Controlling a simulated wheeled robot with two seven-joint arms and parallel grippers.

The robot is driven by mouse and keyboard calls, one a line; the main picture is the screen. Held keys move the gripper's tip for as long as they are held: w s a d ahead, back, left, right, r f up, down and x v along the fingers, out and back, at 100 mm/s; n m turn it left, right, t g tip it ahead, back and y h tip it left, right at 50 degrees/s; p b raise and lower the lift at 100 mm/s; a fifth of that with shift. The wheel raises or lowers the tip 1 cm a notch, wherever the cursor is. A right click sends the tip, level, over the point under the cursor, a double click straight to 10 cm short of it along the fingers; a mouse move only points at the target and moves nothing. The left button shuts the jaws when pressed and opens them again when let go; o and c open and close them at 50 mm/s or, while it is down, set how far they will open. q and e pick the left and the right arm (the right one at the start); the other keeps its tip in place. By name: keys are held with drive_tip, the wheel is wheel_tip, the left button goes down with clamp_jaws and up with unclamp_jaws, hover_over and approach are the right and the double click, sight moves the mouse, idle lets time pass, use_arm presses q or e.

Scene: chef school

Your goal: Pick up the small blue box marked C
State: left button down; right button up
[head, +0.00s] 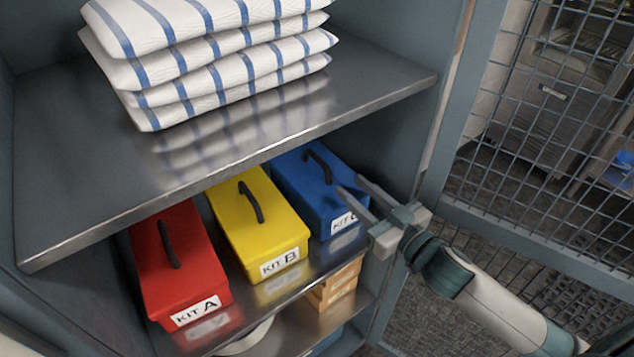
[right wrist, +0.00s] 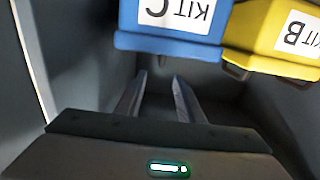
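The blue box (head: 303,183) marked KIT C stands at the right end of the middle shelf, with a black handle (head: 319,165) on its lid. My right gripper (head: 351,186) comes in from the right, its two fingers apart and empty. In the head view the fingers overlap the box's right front and partly cover its label. In the right wrist view the blue box (right wrist: 132,40) shows upside down at the top, beyond the open fingers (right wrist: 155,85), with nothing between them. I cannot tell whether a finger touches the box. My left gripper is out of view.
A yellow KIT B box (head: 262,220) stands left of the blue one, and a red KIT A box (head: 180,262) is further left. The upper shelf (head: 370,88) overhangs them and holds striped cloths (head: 215,55). A mesh door (head: 555,130) stands at the right.

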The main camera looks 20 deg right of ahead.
sight(329, 167)
drive_tip(key=p+x, duration=0.2)
drive_tip(key=x, duration=0.5)
drive_tip(key=shift+w+a, duration=0.1)
drive_tip(key=shift+w, duration=0.1)
drive_tip(key=shift+w+a+p, duration=0.15)
drive_tip(key=shift+w+p, duration=0.15)
drive_tip(key=shift+w, duration=0.1)
drive_tip(key=shift+w+a+p, duration=0.15)
drive_tip(key=shift+w+p, duration=0.2)
drive_tip(key=shift+w, duration=0.05)
drive_tip(key=p+x, duration=0.2)
drive_tip(key=x, duration=0.2)
drive_tip(key=shift+w+a+f, duration=0.15)
drive_tip(key=shift+w, duration=0.05)
drive_tip(key=shift+c, duration=0.3)
